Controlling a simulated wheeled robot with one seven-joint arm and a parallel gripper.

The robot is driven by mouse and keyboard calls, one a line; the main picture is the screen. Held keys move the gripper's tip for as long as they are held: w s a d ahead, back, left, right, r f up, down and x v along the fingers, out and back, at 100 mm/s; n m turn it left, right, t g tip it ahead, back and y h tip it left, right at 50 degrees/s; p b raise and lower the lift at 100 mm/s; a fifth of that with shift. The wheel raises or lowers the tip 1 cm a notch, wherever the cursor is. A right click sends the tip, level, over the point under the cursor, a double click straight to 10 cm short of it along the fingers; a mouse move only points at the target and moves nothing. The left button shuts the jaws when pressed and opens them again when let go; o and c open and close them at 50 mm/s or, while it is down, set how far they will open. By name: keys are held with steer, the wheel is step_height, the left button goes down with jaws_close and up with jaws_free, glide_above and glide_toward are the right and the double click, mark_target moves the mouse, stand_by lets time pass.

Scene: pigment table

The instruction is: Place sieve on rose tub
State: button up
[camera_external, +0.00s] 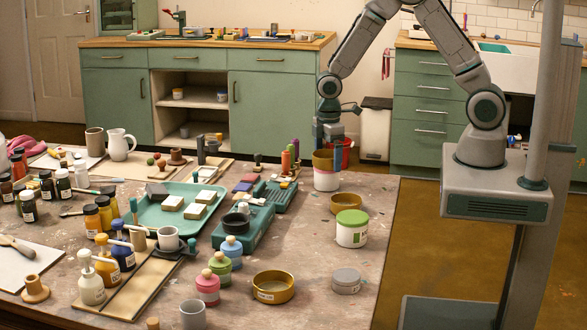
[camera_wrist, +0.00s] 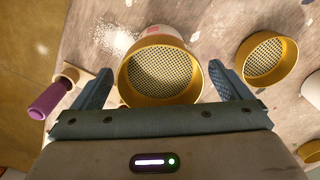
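A brass sieve (camera_external: 324,160) with a mesh bottom sits over the mouth of a white tub (camera_external: 326,183) at the far right part of the table. In the wrist view the sieve (camera_wrist: 160,72) lies between my two fingers, and the pale tub with a pinkish patch (camera_wrist: 160,31) shows past its upper edge. My gripper (camera_wrist: 166,84) is open around the sieve, with a narrow gap visible at each finger. In the external view my gripper (camera_external: 328,140) points down just above the sieve. How fully the sieve's rim meets the tub is hidden.
A second brass sieve (camera_external: 346,204) stands close by and shows in the wrist view (camera_wrist: 267,58). A green-lidded tub (camera_external: 351,230), a grey-lidded tin (camera_external: 346,281) and a wider brass sieve (camera_external: 273,287) stand nearer. White powder (camera_wrist: 112,38) lies beside the tub.

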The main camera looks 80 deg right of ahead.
steer(key=shift+r, duration=0.1)
step_height(320, 180, up, 12)
steer(key=s+d+r+m+t, duration=0.1)
steer(key=s+r+m, duration=0.2)
steer(key=s, duration=0.7)
steer(key=s+d+r+m+t, duration=0.1)
steer(key=s+r+m+t, duration=0.1)
steer(key=s+r+m, duration=0.2)
steer(key=s+r, duration=0.3)
steer(key=s, duration=0.4)
steer(key=shift+d+m, duration=0.3)
steer(key=shift+d, duration=0.1)
